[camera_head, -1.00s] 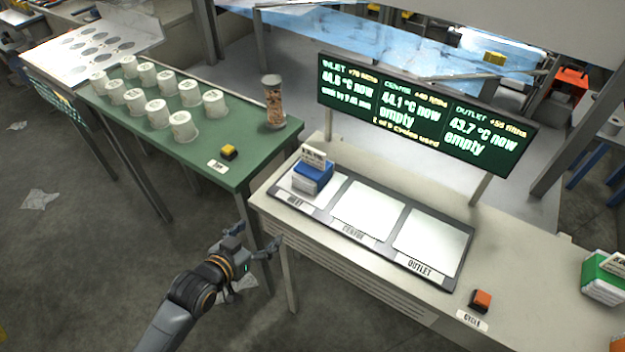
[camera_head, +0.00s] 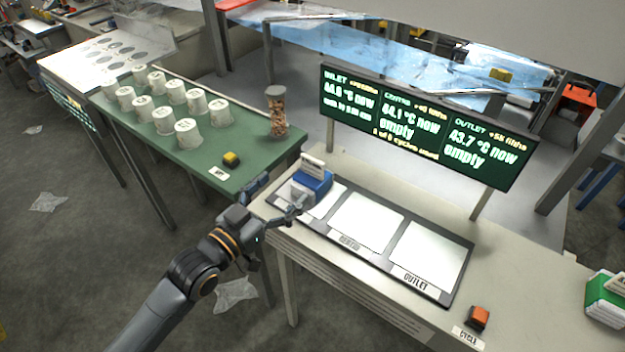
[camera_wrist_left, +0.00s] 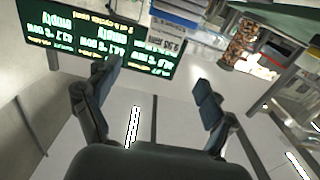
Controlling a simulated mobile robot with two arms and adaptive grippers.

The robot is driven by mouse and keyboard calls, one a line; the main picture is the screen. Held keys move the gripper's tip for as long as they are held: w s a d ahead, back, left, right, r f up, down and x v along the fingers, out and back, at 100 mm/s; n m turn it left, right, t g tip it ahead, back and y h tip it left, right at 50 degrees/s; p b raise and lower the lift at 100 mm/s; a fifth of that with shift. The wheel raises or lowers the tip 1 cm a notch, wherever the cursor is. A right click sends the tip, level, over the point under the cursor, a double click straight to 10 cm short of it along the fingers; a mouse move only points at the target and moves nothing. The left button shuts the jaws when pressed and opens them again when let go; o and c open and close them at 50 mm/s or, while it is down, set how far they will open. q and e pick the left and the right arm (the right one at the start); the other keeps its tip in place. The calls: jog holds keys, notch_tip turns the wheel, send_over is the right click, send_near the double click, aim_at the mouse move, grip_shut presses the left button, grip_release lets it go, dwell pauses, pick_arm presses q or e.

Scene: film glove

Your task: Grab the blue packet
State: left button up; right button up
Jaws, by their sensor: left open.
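The blue packet (camera_head: 313,186), with a white top and a small label card, sits on the left pad, marked as the inlet, of the dark three-pad tray (camera_head: 378,256). In the left wrist view the packet (camera_wrist_left: 178,16) shows at the top edge, partly cut off, beyond the fingertips. My left gripper (camera_head: 281,194) is open and empty. It is at the left front corner of the bench, just left of the packet, with one fingertip overlapping the packet's lower left in the head view. I cannot tell whether they touch. My right gripper is in neither view.
The centre and outlet pads are bare. A display board (camera_head: 420,125) stands behind the tray. On the green table (camera_head: 190,160) are several white cups, a jar (camera_head: 276,112) and a yellow button (camera_head: 231,158). An orange button (camera_head: 478,317) and a green packet (camera_head: 605,298) are at right.

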aim_at(311, 160)
pick_arm(q)
jog(key=x, duration=0.6)
jog(key=p+x, duration=0.1)
jog(key=x, duration=0.3)
jog(key=shift+w+p, duration=0.35)
jog(key=shift+w+d, duration=0.3)
jog(key=shift+w, duration=0.05)
grip_shut()
